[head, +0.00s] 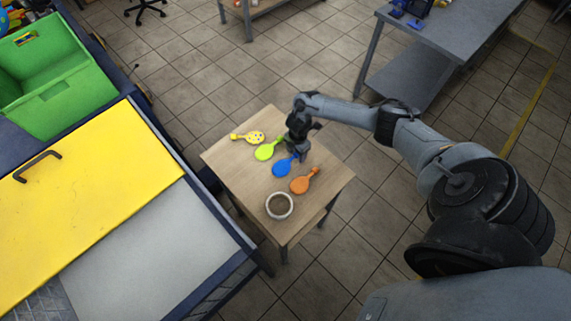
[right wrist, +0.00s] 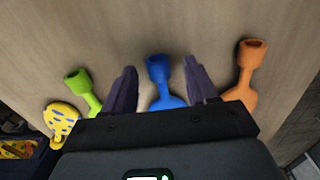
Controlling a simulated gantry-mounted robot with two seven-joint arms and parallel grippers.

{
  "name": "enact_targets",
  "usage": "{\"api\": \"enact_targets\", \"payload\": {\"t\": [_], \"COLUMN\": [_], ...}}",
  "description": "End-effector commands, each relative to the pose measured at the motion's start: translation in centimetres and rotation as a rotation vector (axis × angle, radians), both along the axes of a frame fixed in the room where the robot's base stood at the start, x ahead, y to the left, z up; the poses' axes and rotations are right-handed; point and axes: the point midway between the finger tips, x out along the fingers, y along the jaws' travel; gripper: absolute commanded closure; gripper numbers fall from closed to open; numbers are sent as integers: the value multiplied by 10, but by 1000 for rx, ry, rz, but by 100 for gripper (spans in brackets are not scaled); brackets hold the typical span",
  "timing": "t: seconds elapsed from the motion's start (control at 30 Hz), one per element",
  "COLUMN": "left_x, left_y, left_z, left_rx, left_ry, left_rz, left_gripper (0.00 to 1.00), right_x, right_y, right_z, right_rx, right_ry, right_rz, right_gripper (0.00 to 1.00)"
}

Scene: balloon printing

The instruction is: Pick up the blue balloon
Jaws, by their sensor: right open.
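The blue balloon (head: 284,167) lies flat on the small wooden table, between the green balloon and the orange balloon. In the right wrist view the neck of the blue balloon (right wrist: 158,69) shows between my two spread fingers, with a gap on each side; the rest of its body is hidden by the gripper. My right gripper (head: 299,154) is open above the neck end of the blue balloon, and the fingers (right wrist: 159,88) do not appear to touch it. My left gripper is not in view.
The wooden table (head: 231,165) also holds a yellow spotted balloon (head: 250,137), a green balloon (head: 267,151), an orange balloon (head: 303,182) and a round white-rimmed bowl (head: 279,206). A workbench with a yellow lid (head: 90,205) and a green crate (head: 60,85) stand left.

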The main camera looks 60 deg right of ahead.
Motion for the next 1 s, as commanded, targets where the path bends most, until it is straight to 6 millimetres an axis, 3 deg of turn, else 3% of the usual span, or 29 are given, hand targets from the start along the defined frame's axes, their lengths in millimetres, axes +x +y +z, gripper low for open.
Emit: {"api": "enact_targets", "payload": {"t": [0.27,0.6,1.0], "left_x": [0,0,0], "left_y": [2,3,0], "left_z": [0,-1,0], "left_rx": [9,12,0], "left_ry": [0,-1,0], "left_rz": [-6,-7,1], "left_gripper": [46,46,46], "right_x": [0,0,0], "right_y": [0,0,0], "right_z": [-3,-3,-1], "right_rx": [0,0,0], "right_ry": [-1,-1,-1], "right_rz": [0,0,0], "right_gripper": [43,91,91]}}
